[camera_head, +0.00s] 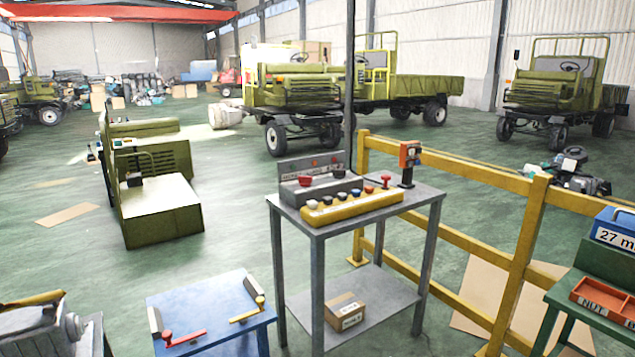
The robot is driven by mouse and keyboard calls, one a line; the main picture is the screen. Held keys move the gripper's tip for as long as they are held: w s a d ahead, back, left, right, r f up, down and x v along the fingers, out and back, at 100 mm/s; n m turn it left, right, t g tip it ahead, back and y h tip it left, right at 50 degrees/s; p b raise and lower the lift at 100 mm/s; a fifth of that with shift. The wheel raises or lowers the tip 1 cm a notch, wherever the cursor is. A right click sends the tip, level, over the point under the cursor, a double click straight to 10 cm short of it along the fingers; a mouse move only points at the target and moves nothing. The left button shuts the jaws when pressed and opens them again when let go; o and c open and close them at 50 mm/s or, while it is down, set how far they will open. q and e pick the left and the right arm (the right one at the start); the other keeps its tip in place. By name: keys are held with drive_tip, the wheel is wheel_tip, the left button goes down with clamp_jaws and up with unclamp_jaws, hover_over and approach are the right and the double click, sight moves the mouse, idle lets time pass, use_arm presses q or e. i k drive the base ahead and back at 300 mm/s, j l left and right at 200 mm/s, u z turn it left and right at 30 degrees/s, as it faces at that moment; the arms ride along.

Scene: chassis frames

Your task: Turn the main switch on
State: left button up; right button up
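A grey metal table (312,227) stands in the middle of the view. On it sits a yellow control box (352,207) with a row of red, blue, black and white buttons. Behind that is a grey control panel (318,184) with a large red knob (305,181) and a dark knob (338,171). An orange and black switch-like unit (409,155) stands on a short dark post at the table's right end. I cannot tell which of these is the main switch, or whether it is on. Neither of my grippers shows in this view.
A yellow railing (450,210) runs behind and right of the table. A blue table (208,304) with red and yellow levers stands front left. A small carton (344,311) lies on the lower shelf. A green bench (585,307) with bins is at right. Green trucks (300,92) stand behind.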

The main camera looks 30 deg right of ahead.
sight(304, 181)
drive_tip(key=i+l+z, duration=0.15)
drive_tip(key=l, duration=0.3)
drive_tip(key=i+l+z, duration=0.2)
drive_tip(key=i+l, duration=0.15)
drive_tip(key=i+l+z, duration=0.15)
drive_tip(key=i+l, duration=0.15)
drive_tip(key=l, duration=0.2)
